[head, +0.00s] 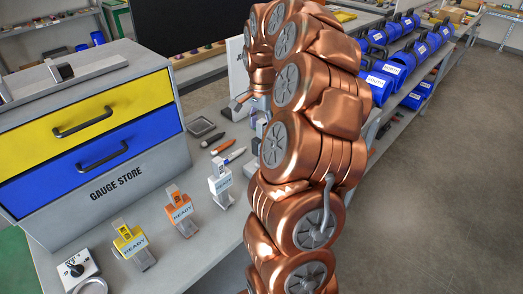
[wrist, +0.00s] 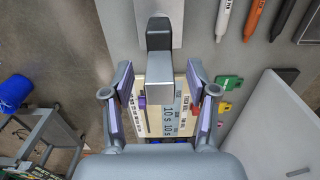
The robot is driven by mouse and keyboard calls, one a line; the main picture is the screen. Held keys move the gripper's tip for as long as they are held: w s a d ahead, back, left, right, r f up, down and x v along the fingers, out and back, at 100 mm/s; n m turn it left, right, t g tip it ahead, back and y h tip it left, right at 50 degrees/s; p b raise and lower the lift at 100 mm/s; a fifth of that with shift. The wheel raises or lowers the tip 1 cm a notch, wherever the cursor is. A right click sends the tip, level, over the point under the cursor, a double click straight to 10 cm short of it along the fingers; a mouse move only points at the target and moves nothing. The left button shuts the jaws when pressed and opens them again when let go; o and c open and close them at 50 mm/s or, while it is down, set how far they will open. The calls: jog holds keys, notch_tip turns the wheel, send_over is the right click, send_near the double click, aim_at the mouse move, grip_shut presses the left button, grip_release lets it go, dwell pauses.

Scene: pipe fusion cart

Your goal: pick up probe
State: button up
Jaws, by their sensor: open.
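In the wrist view my gripper (wrist: 159,82) is open. Its two fingers stand apart on either side of an upright grey block with a black end (wrist: 160,36), and no grip on it shows. The block rises from a pale grey plate. I cannot tell for sure that this block is the probe. A cream board with printed scales (wrist: 154,119) shows between the fingers. In the head view my copper arm hides the gripper and most of this spot.
A white pen-shaped tool (wrist: 223,18) and an orange one (wrist: 256,18) lie on the bench nearby. A white panel (wrist: 268,130) is close on the right. The gauge store cabinet (head: 120,190) stands at left; blue canisters (head: 395,70) line the right shelf.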

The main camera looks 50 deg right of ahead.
jog(key=shift+f, duration=1)
grip_shut()
